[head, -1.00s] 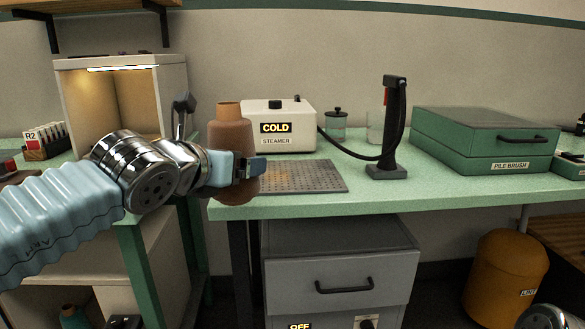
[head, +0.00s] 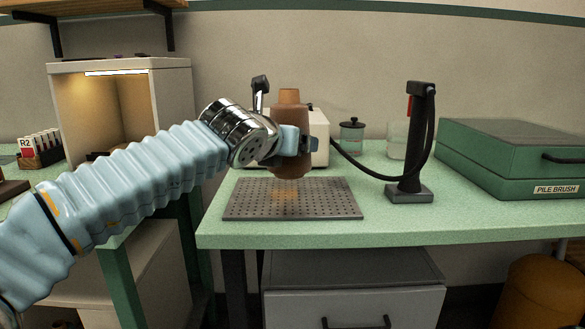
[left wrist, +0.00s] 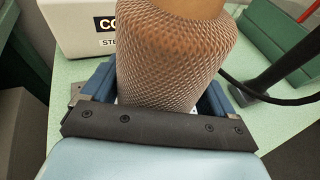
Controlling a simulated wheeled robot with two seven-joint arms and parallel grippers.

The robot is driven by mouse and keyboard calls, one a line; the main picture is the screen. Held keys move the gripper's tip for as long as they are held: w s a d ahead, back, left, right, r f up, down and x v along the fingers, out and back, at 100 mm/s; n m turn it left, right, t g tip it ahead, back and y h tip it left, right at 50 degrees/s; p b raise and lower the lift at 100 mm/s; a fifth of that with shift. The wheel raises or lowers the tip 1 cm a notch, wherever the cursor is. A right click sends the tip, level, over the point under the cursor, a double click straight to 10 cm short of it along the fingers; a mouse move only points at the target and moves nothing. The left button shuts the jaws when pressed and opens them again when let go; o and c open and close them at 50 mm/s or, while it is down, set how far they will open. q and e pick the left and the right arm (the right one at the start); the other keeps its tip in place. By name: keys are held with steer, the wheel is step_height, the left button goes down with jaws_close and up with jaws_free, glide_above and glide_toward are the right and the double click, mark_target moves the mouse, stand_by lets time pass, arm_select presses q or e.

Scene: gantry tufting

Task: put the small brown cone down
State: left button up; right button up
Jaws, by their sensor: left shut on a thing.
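The small brown cone (head: 289,112) is upright in my left gripper (head: 305,144), held above the perforated metal plate (head: 245,203) on the green counter. In the left wrist view the cone (left wrist: 165,60) fills the middle, with a textured, wound surface. The blue jaws of my left gripper (left wrist: 155,100) are shut on it from both sides. The cone's base appears clear of the plate, with a warm reflection below it. My right gripper is not in view.
The white steamer (head: 319,150) stands behind the cone, partly hidden by it. Its hose runs to an upright black handpiece (head: 416,145) on the right. Glass jars (head: 351,137) and a green pile brush box (head: 510,165) stand farther right. The plate is empty.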

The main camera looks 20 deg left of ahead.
arm_select(q)
steer(key=shift+w+d+f+b, duration=0.1)
steer(key=shift+w+f+b, duration=0.15)
steer(key=shift+f, duration=0.5)
steer(key=shift+w+d+f+b, duration=0.1)
steer(key=shift+w+f+b, duration=0.15)
steer(key=shift+f, duration=0.5)
steer(key=shift+w+f+b, duration=0.15)
steer(key=shift+f+b, duration=0.15)
steer(key=shift+f, duration=0.45)
steer(key=shift+f, duration=0.1)
steer(key=o, duration=1)
steer(key=shift+c, duration=0.2)
